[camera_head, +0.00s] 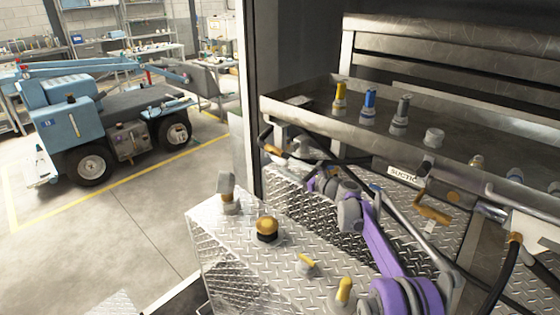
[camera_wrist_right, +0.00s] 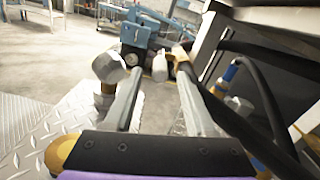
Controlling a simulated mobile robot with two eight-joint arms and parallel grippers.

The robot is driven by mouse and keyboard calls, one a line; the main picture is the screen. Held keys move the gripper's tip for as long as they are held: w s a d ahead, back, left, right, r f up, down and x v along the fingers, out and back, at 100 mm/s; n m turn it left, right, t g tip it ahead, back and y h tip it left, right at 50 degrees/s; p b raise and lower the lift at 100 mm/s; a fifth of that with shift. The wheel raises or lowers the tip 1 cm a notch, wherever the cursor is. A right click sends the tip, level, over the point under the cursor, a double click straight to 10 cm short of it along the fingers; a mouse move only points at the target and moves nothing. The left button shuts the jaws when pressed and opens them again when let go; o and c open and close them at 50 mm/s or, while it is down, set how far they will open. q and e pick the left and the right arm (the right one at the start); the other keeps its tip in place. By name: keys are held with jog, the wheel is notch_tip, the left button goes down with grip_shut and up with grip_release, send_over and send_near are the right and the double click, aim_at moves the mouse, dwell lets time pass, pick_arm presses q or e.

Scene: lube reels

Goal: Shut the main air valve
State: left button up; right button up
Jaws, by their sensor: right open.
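A small yellow-orange handle (camera_head: 272,150), which looks like the air valve's lever, sits by a black hose at the left end of the steel tray. No readable label confirms which valve it is. My right gripper (camera_head: 294,162), on the purple arm, is close to this handle. In the right wrist view, my right gripper (camera_wrist_right: 160,72) has its two fingers apart. The orange handle (camera_wrist_right: 180,53) shows just beyond the right fingertip, and I cannot tell whether they touch. My left gripper is not in view.
A grey-capped fitting (camera_head: 227,190) and a gold knob (camera_head: 266,226) stand on the diamond-plate box. The steel tray (camera_head: 455,150) holds several colored nozzles. Black hoses run close to my right gripper. An orange handle (camera_head: 432,212) sits below the tray. Open floor (camera_head: 120,240) lies left.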

aim_at(280, 162)
jog(key=p+x, duration=0.1)
jog(key=x, duration=0.3)
jog(key=shift+w+a, duration=0.3)
grip_shut()
dwell(1.2)
